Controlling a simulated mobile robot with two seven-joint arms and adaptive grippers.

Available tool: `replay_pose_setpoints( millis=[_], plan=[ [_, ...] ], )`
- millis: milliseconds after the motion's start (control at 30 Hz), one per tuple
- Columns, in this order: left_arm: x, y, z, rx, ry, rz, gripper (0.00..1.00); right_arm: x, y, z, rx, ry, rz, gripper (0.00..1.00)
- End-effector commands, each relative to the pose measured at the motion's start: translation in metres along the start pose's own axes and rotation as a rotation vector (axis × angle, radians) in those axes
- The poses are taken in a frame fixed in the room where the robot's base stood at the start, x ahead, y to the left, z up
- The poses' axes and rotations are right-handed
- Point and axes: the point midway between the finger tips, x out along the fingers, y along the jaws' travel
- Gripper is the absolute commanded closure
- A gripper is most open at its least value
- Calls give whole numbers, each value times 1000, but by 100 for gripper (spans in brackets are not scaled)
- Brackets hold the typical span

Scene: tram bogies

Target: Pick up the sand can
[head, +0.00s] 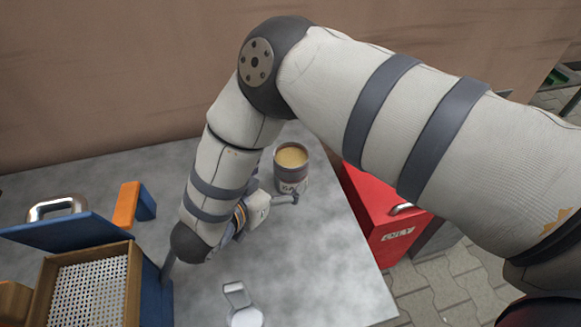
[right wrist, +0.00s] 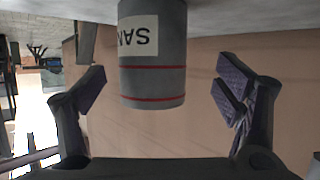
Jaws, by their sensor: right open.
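The sand can (head: 291,169) is a grey cylinder filled with tan sand, standing on the grey table in the head view. In the right wrist view the can (right wrist: 153,85) appears upside down, with a white label reading "SAN" and red bands. My right gripper (head: 284,192) is beside the can, partly hidden by its own arm in the head view. In the right wrist view the right gripper (right wrist: 160,88) is open, one finger to each side of the can, with a gap on both sides. My left gripper is not in view.
A red box (head: 376,205) stands just right of the table (head: 330,270). A wooden tray with a perforated insert (head: 132,285), a blue lid (head: 75,232) and an orange bracket (head: 128,205) are at the left. A small light metal piece (head: 245,317) lies in front.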

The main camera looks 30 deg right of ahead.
Motion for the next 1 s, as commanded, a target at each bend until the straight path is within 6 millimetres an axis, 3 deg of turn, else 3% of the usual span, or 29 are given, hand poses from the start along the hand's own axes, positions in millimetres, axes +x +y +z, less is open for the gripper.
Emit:
replay_pose_setpoints(
  millis=[333, 533, 767, 1000],
  plan=[
    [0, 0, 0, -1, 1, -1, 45, 55, 9, 2, 4, 1, 3, 16],
    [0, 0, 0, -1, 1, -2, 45, 57, 8, 2, 3, 0, 1, 16],
    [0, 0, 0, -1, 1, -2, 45, 57, 8, 2, 4, 0, 1, 68],
    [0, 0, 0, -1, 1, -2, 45, 57, 8, 2, 4, 0, 1, 71]
  ],
)
